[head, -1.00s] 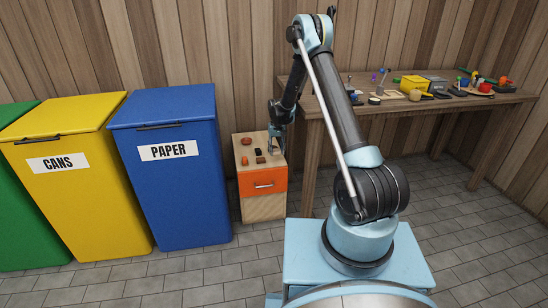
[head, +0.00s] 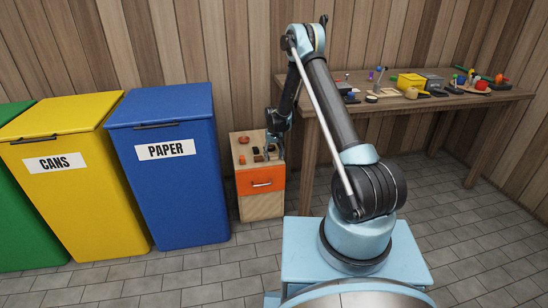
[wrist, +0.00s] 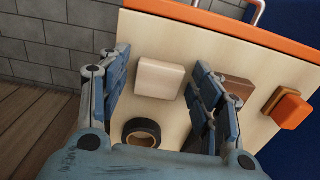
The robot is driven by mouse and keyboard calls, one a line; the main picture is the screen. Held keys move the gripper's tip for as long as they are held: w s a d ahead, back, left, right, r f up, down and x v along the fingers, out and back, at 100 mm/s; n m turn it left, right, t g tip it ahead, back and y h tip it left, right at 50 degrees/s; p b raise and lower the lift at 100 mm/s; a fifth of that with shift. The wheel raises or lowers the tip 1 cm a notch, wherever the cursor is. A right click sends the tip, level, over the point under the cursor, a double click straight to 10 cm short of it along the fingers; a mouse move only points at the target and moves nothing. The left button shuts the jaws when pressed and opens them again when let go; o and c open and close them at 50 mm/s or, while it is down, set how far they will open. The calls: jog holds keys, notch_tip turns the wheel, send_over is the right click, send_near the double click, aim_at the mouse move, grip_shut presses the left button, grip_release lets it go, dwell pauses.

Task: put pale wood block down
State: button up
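The pale wood block (wrist: 158,78) rests on the light wooden top of the small orange-drawer cabinet (wrist: 215,50), as the wrist view shows. My gripper (wrist: 160,85) is open around it, with one finger on each side and a visible gap between each finger and the block. In the head view my gripper (head: 273,151) is low over the right part of the cabinet top (head: 241,152); the block cannot be made out there.
A black ring (wrist: 141,132) lies close to the block. A brown block (wrist: 238,90) and an orange piece (wrist: 289,108) lie beyond my right finger. The blue paper bin (head: 170,190) stands left of the cabinet, the cluttered workbench (head: 400,108) right.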

aim_at(274, 157)
jog(key=shift+r, duration=0.15)
notch_tip(274, 157, up, 12)
dwell(0.7)
